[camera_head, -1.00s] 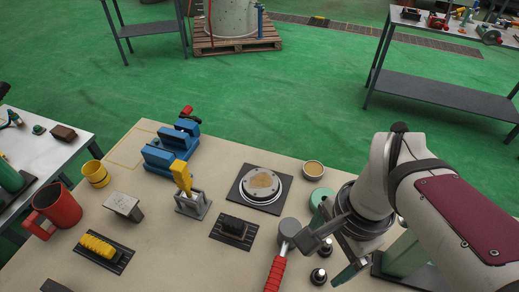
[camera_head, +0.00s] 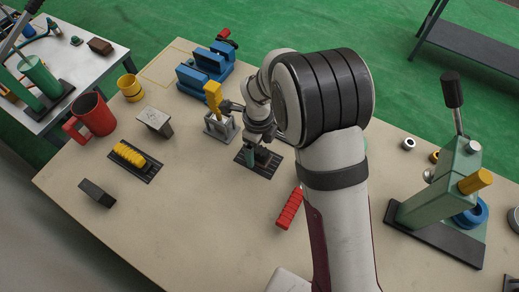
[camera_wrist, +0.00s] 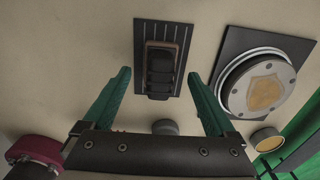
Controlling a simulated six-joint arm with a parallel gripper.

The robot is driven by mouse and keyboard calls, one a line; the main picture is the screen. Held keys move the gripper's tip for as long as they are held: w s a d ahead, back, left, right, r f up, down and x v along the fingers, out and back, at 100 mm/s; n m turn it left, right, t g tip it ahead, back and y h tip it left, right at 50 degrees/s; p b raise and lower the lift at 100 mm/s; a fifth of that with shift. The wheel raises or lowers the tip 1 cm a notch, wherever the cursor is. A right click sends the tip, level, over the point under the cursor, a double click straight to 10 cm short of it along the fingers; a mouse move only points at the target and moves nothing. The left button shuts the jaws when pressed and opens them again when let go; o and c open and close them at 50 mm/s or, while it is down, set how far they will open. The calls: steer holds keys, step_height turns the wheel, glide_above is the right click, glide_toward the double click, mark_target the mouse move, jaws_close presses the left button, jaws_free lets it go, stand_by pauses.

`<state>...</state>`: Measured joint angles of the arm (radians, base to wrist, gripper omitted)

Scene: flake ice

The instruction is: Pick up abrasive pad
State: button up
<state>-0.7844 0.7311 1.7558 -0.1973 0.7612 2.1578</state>
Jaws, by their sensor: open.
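A dark ribbed block with a brown edge (camera_wrist: 161,70), probably the abrasive pad, lies on a black slatted mat (camera_wrist: 178,32). In the wrist view my gripper (camera_wrist: 160,74) is open, with one green finger on each side of the block and clear space between. In the head view my gripper (camera_head: 261,154) is over the same mat (camera_head: 244,160) and hides most of the block. I cannot tell the height of the fingertips above the mat. A plain dark grey block (camera_head: 97,193) lies apart near the table's front left.
A yellow-handled clamp (camera_head: 214,97) stands close left of my gripper. A round flanged disc (camera_wrist: 258,84) sits to the right in the wrist view. A red-handled tool (camera_head: 290,208) lies nearby. A green lever press (camera_head: 448,190) stands at right. The front middle is clear.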

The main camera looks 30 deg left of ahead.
step_height(320, 180, down, 3)
steer(key=shift+r, duration=0.1)
jaws_close()
stand_by(0.4)
